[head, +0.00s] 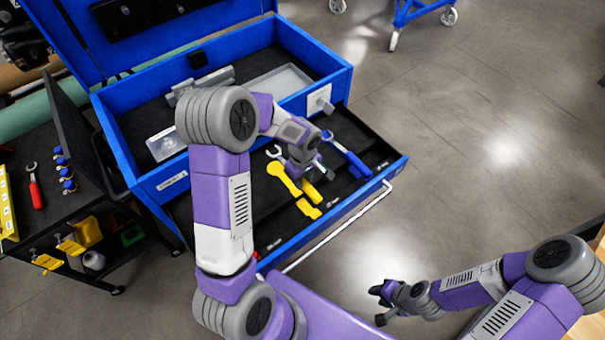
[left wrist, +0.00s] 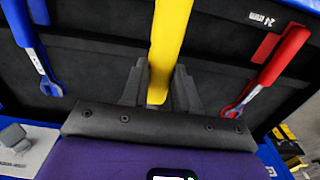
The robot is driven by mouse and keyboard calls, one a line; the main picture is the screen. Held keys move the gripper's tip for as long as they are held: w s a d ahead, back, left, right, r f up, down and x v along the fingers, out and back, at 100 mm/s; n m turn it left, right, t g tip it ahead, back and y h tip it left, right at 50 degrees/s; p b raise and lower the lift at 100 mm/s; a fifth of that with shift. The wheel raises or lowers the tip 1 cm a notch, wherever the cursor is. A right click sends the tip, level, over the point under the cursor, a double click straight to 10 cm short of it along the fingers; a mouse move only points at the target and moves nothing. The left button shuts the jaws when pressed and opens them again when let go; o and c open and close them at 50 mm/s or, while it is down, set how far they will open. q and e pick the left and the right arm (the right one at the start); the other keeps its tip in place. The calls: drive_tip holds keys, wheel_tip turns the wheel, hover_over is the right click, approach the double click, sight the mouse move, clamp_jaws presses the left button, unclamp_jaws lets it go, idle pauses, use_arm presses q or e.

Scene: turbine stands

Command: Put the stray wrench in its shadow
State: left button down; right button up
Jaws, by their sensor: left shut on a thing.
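My left gripper (head: 304,174) is over the open drawer (head: 350,205) of the blue tool chest. In the left wrist view its two fingers (left wrist: 158,90) are shut on a yellow wrench handle (left wrist: 168,40). In the head view a yellow handle (head: 310,191) shows just below the gripper. I cannot tell whether the held wrench touches the floor. My right gripper (head: 385,305) is low at the right, outside the drawer.
A blue-handled wrench (head: 350,158) lies right of my left gripper. A red-handled wrench (left wrist: 283,55) shows in the left wrist view beside a 24 mm label. Another red-handled tool (head: 36,192) lies on the left cart. The upper chest tray holds metal parts. Floor at right is clear.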

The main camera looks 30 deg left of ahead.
use_arm(q)
drive_tip(key=shift+f+b, duration=1.35)
drive_tip(key=shift+f, duration=0.55)
drive_tip(key=shift+f+b, duration=0.55)
drive_tip(key=shift+b, duration=0.1)
drive_tip(key=shift+a, duration=0.1)
drive_tip(key=shift+f+b, duration=0.15)
drive_tip(key=shift+b, duration=0.15)
drive_tip(key=shift+f+b, duration=0.15)
drive_tip(key=shift+b, duration=0.25)
drive_tip(key=shift+s+d, duration=0.1)
drive_tip(key=shift+d, duration=0.1)
